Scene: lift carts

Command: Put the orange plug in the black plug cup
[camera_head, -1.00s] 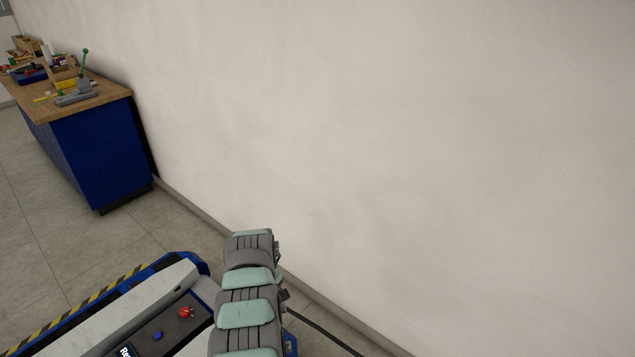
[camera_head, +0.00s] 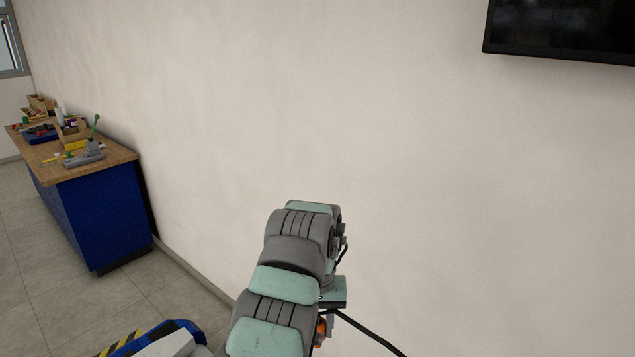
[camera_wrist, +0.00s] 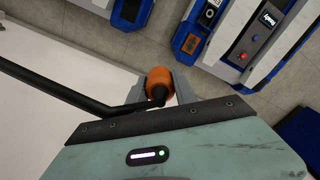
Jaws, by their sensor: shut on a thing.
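The orange plug (camera_wrist: 159,76) is between the two grey fingers of my gripper (camera_wrist: 158,86) in the wrist view. My gripper is shut on it. A thick black cable runs from the plug toward the left edge of that view. A small bit of the orange plug (camera_head: 320,332) also shows beside my arm in the head view, low in the middle. The cable leads down and right from there. I cannot make out the black plug cup in either view.
A blue workbench (camera_head: 100,215) with a wooden top and tools stands at the left along the wall. A black screen (camera_head: 565,28) hangs at the upper right. Blue-edged carts (camera_wrist: 240,42) stand on the tiled floor in the wrist view. The wall (camera_head: 450,180) behind my arm is bare.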

